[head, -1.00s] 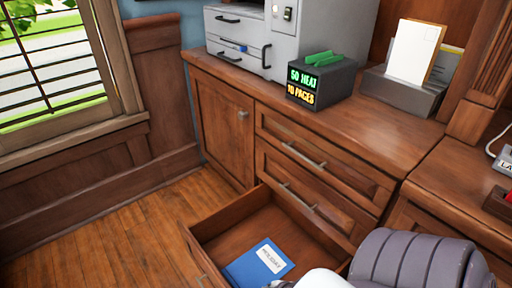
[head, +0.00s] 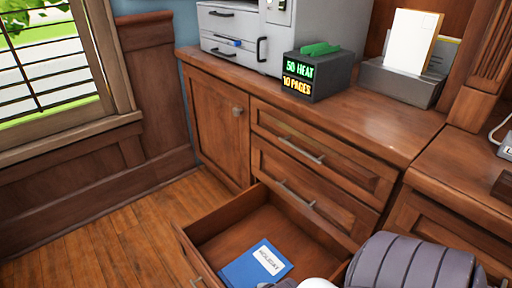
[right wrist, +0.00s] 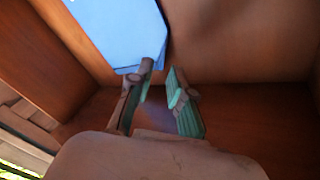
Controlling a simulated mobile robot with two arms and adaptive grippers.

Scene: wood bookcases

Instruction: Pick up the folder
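The blue folder (head: 242,268) with a white label reading "HOLIDAY" lies flat in the open bottom drawer (head: 215,222). In the right wrist view the folder (right wrist: 120,30) fills the upper middle. My right gripper (right wrist: 162,82) is open, with two separated fingers and nothing between them. Its fingertips are just below the folder's near corner in that view; the left fingertip overlaps the folder's edge, and I cannot tell whether they touch. In the head view my right arm covers the drawer's lower right part and the gripper is mostly hidden. My left gripper is not in view.
Drawer walls stand close around the folder. A wood cabinet (head: 222,125) carries a grey printer (head: 235,45), a dark box with a "50 HEAT" display (head: 318,75) and a paper holder (head: 405,82). Bare wood floor (head: 110,240) lies left of the drawer.

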